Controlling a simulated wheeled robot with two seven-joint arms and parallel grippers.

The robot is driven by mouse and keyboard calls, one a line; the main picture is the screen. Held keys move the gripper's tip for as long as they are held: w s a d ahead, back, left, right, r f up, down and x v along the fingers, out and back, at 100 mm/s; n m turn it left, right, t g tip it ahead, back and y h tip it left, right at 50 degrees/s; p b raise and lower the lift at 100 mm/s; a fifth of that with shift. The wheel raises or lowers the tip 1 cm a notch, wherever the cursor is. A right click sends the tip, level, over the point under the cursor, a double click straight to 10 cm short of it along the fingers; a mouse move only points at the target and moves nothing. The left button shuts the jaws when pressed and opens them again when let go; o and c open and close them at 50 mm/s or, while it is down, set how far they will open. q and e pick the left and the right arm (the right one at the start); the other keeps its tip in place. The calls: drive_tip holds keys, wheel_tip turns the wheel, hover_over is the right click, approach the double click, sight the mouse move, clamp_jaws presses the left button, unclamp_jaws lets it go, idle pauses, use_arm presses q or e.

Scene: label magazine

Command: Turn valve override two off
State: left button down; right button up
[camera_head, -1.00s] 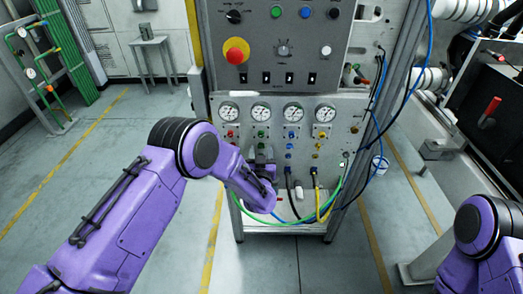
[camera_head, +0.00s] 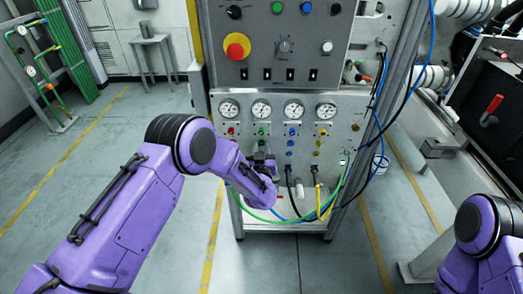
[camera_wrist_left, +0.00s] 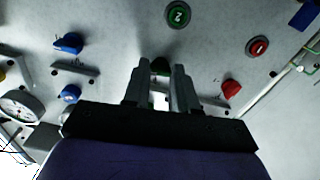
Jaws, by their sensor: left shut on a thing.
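The left wrist view shows a dark green knob (camera_wrist_left: 160,66) on the grey panel, partly hidden between the fingers of my left gripper (camera_wrist_left: 162,72). The fingers are shut on this knob. A round green label with a 2-like mark (camera_wrist_left: 178,14) sits just beyond it. In the head view my left gripper (camera_head: 264,163) is at the lower panel (camera_head: 335,150), below the second gauge from the left (camera_head: 262,109). My wrist hides most of the knob there. The knob's exact angle is hard to tell. My right gripper is out of view.
In the left wrist view a red knob (camera_wrist_left: 231,89) and a red label (camera_wrist_left: 257,46) are right of the fingers, and a blue knob (camera_wrist_left: 68,43) is left. Green, black and yellow hoses (camera_head: 318,203) hang below the panel. A red emergency button (camera_head: 237,47) is above the gauges.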

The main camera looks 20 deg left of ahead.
use_arm(q)
drive_tip(key=n+b, duration=0.2)
drive_tip(key=n, duration=0.2)
drive_tip(key=shift+f, duration=0.15)
drive_tip(key=n+b, duration=0.3)
drive_tip(key=n, duration=0.2)
drive_tip(key=n+b, duration=0.2)
drive_tip(key=n, duration=0.2)
drive_tip(key=shift+b, duration=0.35)
drive_tip(key=shift+n+b, duration=0.95)
drive_tip(key=shift+n, duration=0.75)
drive_tip(key=c, duration=0.9)
unclamp_jaws()
drive_tip(key=shift+s, duration=0.1)
